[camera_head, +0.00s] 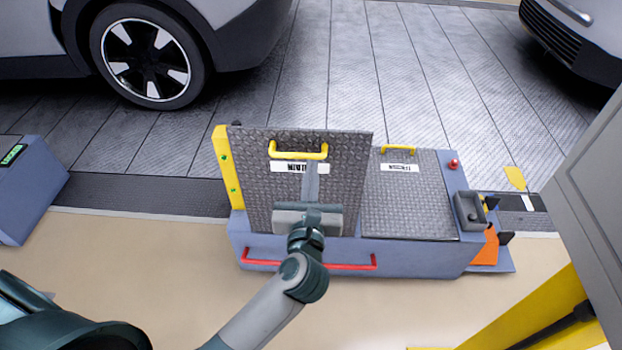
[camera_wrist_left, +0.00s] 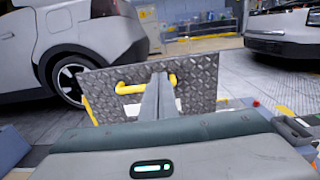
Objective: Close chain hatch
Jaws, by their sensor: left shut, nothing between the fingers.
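The chain hatch (camera_head: 258,205) is a dark treadplate lid with a yellow handle (camera_head: 298,155) and a white label; its lettering is hard to read. It stands raised over the left half of a blue-grey floor box (camera_head: 420,262). It also fills the middle of the left wrist view (camera_wrist_left: 205,85), handle near its top edge. My left gripper (camera_head: 311,168) is shut and empty, with its fingers in front of the hatch, just below the handle. I cannot tell whether the fingers touch it. The fingers also show in the wrist view (camera_wrist_left: 160,80). My right gripper is out of view.
A second treadplate lid (camera_head: 405,205) with a yellow handle lies flat on the box's right half. A red bar (camera_head: 345,266) runs along the box front. A grey control block (camera_head: 470,210) sits at its right end. Cars (camera_head: 150,55) stand behind; floor in front is clear.

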